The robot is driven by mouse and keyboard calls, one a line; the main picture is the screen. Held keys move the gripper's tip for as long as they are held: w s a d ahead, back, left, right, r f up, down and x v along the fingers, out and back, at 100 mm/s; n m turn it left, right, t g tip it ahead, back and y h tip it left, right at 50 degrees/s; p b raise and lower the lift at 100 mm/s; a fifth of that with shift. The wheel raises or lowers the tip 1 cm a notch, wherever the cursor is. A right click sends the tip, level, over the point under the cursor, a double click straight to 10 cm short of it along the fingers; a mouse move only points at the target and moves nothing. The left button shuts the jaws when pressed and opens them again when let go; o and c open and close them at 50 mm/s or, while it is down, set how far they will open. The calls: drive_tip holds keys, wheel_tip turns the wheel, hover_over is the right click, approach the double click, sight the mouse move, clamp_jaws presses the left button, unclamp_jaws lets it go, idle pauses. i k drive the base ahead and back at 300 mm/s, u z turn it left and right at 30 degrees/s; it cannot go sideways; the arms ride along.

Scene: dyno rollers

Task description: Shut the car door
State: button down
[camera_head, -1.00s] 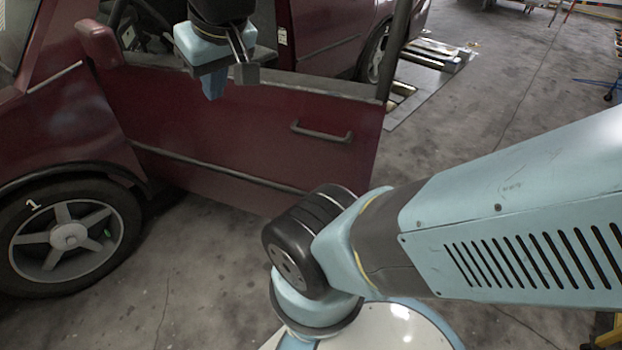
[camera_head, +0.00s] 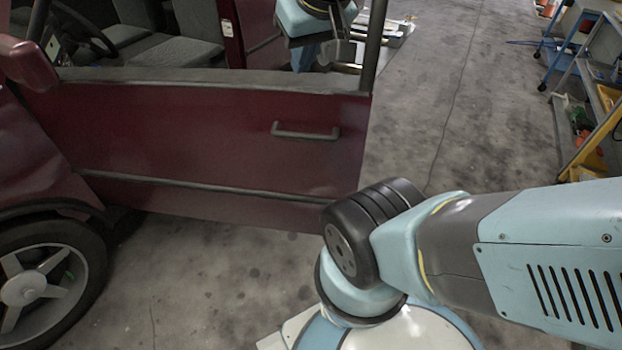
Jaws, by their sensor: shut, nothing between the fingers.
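The dark red car door (camera_head: 200,140) stands open, swung out from the car body, with its outer face toward me. Its grey handle (camera_head: 305,132) is near the door's free edge. The dark window frame post rises at that edge. My gripper (camera_head: 335,30) is at the top of the view, above and behind the door's top edge near the window post. It is shut, with nothing seen in it. Its lower part is partly hidden behind the door and post. I cannot tell whether it touches the door.
The front wheel (camera_head: 45,285) and side mirror (camera_head: 28,62) are at the left. Grey seats (camera_head: 170,60) show through the window opening. A shelf cart (camera_head: 590,95) stands at the right. The floor (camera_head: 450,110) beyond the door's free edge is clear.

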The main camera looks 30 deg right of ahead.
sight(271, 150)
drive_tip(key=u, duration=0.1)
drive_tip(key=k, duration=0.95)
drive_tip(key=u, duration=0.85)
